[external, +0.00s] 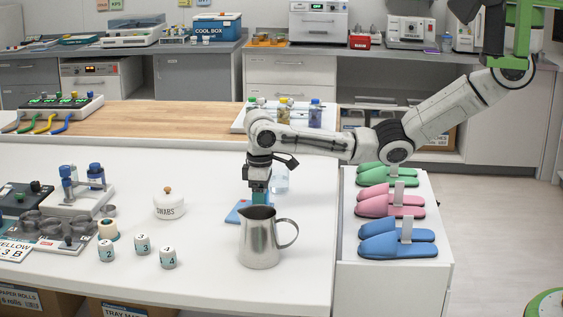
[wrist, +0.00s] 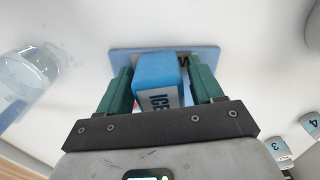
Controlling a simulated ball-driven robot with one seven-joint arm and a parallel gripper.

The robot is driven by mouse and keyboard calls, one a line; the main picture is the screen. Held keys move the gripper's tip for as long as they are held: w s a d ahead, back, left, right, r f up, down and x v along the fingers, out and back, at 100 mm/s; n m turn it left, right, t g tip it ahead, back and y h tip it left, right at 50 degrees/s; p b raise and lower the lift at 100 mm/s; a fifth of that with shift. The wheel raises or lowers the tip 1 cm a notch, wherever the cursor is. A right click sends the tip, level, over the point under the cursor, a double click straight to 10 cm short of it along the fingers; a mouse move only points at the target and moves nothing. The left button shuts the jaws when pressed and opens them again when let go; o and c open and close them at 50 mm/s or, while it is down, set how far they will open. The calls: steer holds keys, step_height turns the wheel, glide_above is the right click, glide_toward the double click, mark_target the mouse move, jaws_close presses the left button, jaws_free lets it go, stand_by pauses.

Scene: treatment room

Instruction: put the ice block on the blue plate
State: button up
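The ice block (wrist: 155,75) is blue with a white "ICE" label. In the wrist view it stands between the two green fingers of my gripper (wrist: 161,84). A narrow gap shows between the block and the right finger, so my gripper looks open around it. The blue plate (wrist: 122,56) lies flat just behind the block in the wrist view. I cannot tell whether the block touches it. In the external view my gripper (external: 259,198) points down over the plate (external: 236,214), and the metal jug hides part of the plate and the fingertips.
A metal jug (external: 260,243) stands close in front of my gripper. A clear bottle (external: 280,180) stands behind it, also at left in the wrist view (wrist: 27,75). A swabs jar (external: 169,205) and numbered cups (external: 142,244) are to the left. Free table lies between jar and plate.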

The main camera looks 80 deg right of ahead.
steer(key=shift+o, duration=0.6)
step_height(320, 180, up, 11)
steer(key=shift+r+p, duration=0.2)
steer(key=shift+p, duration=0.7)
steer(key=shift+r+p, duration=0.45)
steer(key=shift+r, duration=0.05)
